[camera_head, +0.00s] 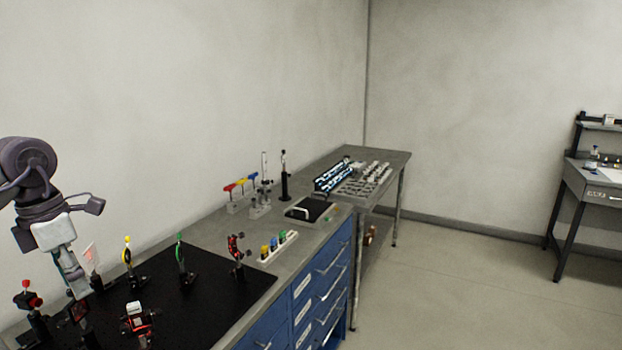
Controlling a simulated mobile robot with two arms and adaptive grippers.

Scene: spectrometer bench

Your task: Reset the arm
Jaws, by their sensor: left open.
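My left arm comes in from the left edge, its gripper (72,272) pointing down over the left part of a black optical board (225,287). The gripper is open, with no object visible between its fingers. It hangs close to a pale card-like plate (91,256) and a small dark optic (78,311); I cannot tell whether it touches them. On the board stand a yellow-ringed mount (127,256), a green-ringed mount (181,260), a red and black mount (236,250), a red-topped mount (30,298) and a red-lit device (137,321). My right gripper is not in view.
Behind the board are a white holder with coloured pieces (279,247), a black-topped tray (307,211), coloured hex keys (241,187) and a black post (285,178). A side table (390,157) carries several metal parts. Blue drawers (306,293) form the bench front. Open floor (470,290) lies right.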

